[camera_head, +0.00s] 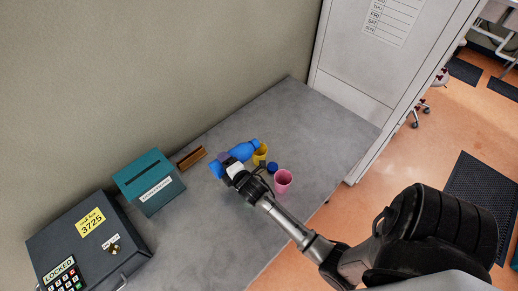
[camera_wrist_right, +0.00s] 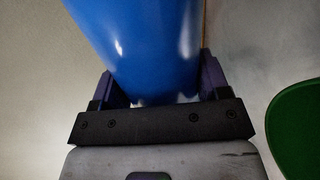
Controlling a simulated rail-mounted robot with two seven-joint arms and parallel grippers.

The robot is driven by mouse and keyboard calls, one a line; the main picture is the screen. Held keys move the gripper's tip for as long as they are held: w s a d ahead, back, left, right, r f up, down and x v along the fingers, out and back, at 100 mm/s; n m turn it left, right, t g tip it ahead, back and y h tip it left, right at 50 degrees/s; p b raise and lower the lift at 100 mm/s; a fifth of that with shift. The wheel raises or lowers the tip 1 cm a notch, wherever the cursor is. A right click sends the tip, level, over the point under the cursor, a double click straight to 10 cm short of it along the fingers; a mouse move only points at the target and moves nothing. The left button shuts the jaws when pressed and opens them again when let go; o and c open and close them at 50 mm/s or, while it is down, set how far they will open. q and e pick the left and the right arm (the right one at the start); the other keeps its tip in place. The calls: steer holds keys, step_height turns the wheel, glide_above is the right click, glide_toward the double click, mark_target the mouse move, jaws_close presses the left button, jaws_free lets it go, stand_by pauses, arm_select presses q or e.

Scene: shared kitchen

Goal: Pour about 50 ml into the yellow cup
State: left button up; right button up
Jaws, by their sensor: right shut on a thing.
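The yellow cup (camera_head: 261,155) stands on the grey counter in the head view, partly hidden behind the blue bottle. My right gripper (camera_head: 228,166) is shut on the blue bottle (camera_head: 240,151), which lies tilted far over, with its narrower end toward the upper right beside the yellow cup's rim. The bottle also fills the upper middle of the right wrist view (camera_wrist_right: 145,40), between the two fingers. Whether liquid is flowing cannot be seen. My left gripper is not in view.
A pink cup (camera_head: 283,181) and a small dark-blue cap (camera_head: 272,167) are close to the yellow cup. A brown block (camera_head: 192,158), a teal box (camera_head: 149,182) and a grey safe (camera_head: 85,245) stand to the left. The grey counter (camera_head: 320,135) is clear at the right.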

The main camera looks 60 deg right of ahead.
steer(key=shift+r+p, duration=0.15)
steer(key=shift+p, duration=0.15)
steer(key=shift+w+a+m, duration=0.2)
steer(key=shift+a+m, duration=0.1)
steer(key=shift+a, duration=0.15)
steer(key=shift+a+y, duration=0.1)
steer(key=shift+y, duration=0.2)
stand_by(0.6)
stand_by(0.9)
